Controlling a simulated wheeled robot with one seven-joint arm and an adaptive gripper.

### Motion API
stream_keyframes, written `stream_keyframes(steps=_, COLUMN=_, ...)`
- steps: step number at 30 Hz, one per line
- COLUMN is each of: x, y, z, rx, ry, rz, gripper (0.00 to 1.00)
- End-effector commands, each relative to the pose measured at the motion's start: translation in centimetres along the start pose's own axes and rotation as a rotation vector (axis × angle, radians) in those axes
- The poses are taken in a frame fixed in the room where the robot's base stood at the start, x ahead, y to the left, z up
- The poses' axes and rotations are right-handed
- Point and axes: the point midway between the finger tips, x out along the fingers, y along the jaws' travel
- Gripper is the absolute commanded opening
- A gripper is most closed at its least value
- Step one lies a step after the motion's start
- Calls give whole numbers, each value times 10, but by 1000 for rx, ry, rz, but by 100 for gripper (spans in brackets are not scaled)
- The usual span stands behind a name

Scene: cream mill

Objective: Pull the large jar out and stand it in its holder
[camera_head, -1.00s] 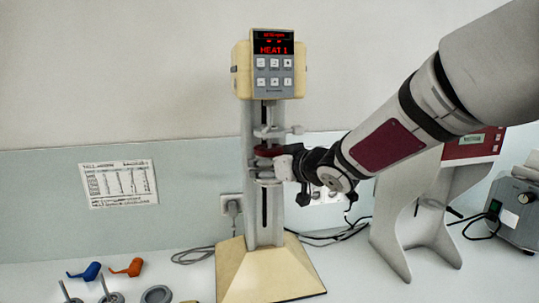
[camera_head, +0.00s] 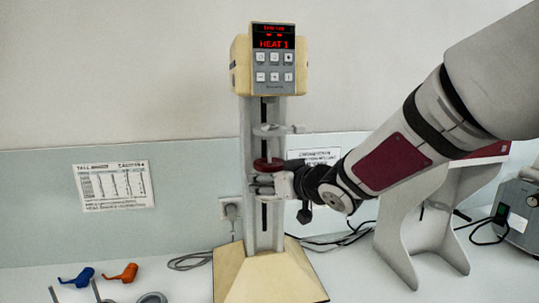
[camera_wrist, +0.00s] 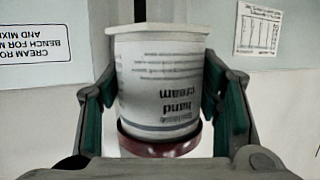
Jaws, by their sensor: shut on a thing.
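The large jar (camera_wrist: 160,85) is white with grey "hand cream" print and a dark red lid (camera_wrist: 160,142), and fills the middle of the wrist view. That view is upside down, with the lid at the bottom. In the head view the red lid (camera_head: 267,163) shows on top, so the jar looks upright. My gripper (camera_head: 266,185) is shut on the jar, one finger on each side, in front of the mill's column (camera_head: 249,205). My fingers hide most of the jar there. I cannot tell which part is its holder.
The cream mill head (camera_head: 270,62) shows "HEAT 1", with a grey clamp (camera_head: 275,130) above the lid. A grey stand (camera_head: 400,235) and a grey box (camera_head: 520,215) are at right. Blue (camera_head: 77,278) and orange (camera_head: 123,273) pieces lie at front left.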

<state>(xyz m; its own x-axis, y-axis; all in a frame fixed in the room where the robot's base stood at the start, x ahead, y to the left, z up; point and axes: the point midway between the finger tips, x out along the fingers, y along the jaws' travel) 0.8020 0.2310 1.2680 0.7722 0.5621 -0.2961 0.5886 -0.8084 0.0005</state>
Motion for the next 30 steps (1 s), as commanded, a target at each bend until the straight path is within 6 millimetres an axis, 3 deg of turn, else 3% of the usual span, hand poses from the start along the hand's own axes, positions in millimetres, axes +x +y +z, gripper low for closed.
stream_keyframes(steps=18, x=7, y=0, z=21, rx=0, ry=2, rz=0, gripper=25)
stream_keyframes(steps=30, x=3, y=-2, z=25, rx=0, ry=2, rz=0, gripper=25)
